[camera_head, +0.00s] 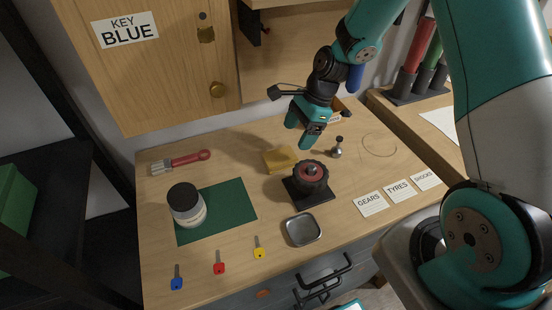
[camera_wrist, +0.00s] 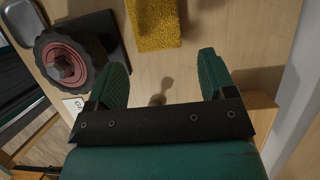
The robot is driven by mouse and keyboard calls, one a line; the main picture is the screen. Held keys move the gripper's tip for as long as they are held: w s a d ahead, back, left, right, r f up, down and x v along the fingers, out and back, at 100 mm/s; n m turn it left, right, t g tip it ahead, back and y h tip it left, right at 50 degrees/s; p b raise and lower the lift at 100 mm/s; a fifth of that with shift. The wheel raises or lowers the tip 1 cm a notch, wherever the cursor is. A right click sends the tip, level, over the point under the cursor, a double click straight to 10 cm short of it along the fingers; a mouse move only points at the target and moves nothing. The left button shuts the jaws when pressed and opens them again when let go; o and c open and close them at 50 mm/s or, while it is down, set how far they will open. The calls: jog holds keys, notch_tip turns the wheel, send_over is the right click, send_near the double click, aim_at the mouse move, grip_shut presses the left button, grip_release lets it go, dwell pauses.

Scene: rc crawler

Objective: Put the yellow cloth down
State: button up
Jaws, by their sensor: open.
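The yellow cloth (camera_head: 281,158) lies folded on the wooden bench top, behind and left of the black wheel. In the wrist view the cloth (camera_wrist: 153,24) is at the top edge, beyond my fingertips and partly cut off by the frame. My gripper (camera_head: 303,136) is above the bench, to the right of the cloth and apart from it. In the wrist view my gripper (camera_wrist: 163,70) has its two green fingers spread wide, with nothing between them but bench top and a small shadowed object lower down.
A wheel (camera_head: 311,178) on a black base stands in front of the cloth. Nearby are a metal tray (camera_head: 302,230), a small knobbed metal part (camera_head: 337,148), a jar (camera_head: 187,204) on a green mat (camera_head: 236,208) and a brush (camera_head: 182,162). The bench left of the cloth is clear.

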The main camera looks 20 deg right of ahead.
aim_at(288, 154)
jog(key=p+x, duration=0.1)
jog(key=x, duration=0.5)
jog(key=shift+s+a+f, duration=0.1)
jog(key=shift+s+f, duration=0.1)
jog(key=c, duration=0.8)
jog(key=shift+o, duration=0.2)
jog(key=shift+r, duration=0.1)
